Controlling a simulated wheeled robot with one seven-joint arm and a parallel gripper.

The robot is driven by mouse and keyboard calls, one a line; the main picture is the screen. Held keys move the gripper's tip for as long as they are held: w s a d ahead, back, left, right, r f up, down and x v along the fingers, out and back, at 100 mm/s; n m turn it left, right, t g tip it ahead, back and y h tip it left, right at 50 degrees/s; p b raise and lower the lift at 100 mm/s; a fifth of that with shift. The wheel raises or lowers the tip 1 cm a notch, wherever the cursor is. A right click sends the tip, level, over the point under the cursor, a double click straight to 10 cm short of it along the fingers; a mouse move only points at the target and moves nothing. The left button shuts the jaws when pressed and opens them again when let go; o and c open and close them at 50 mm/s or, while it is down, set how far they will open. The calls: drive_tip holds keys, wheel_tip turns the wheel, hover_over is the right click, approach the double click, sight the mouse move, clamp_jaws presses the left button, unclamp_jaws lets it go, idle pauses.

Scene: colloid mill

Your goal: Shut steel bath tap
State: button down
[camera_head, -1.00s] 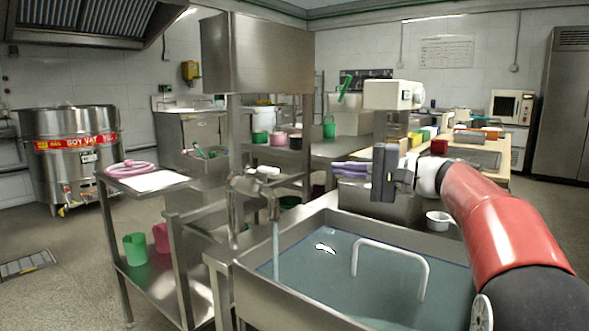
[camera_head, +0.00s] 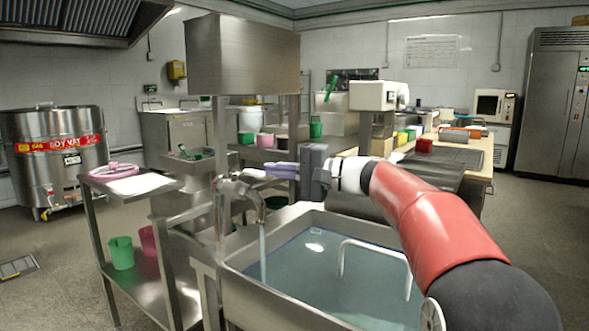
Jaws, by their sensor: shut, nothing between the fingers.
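The steel bath tap (camera_head: 228,190) stands at the near left corner of the water-filled bath (camera_head: 232,268). Its spout curves over to the right, and a stream of water (camera_head: 263,250) runs from it into the bath. A small pale handle (camera_head: 250,174) sticks out from the top of the tap to the right. My gripper (camera_head: 268,169) comes in from the right, with its lavender fingers shut and empty, pointing left. The fingertips are very close to the handle in the picture; I cannot tell whether they touch it.
A white bent rail (camera_head: 375,244) stands in the bath. A steel post and shelf unit (camera_head: 243,55) rises behind the tap.

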drive_tip(key=shift+s+a+f, duration=0.1)
drive_tip(key=shift+s+a, duration=0.25)
drive_tip(key=shift+s, duration=0.15)
drive_tip(key=shift+s+a+m+t+b, duration=0.1)
drive_tip(key=shift+s+m+t+b, duration=0.2)
drive_tip(key=shift+t+b, duration=0.3)
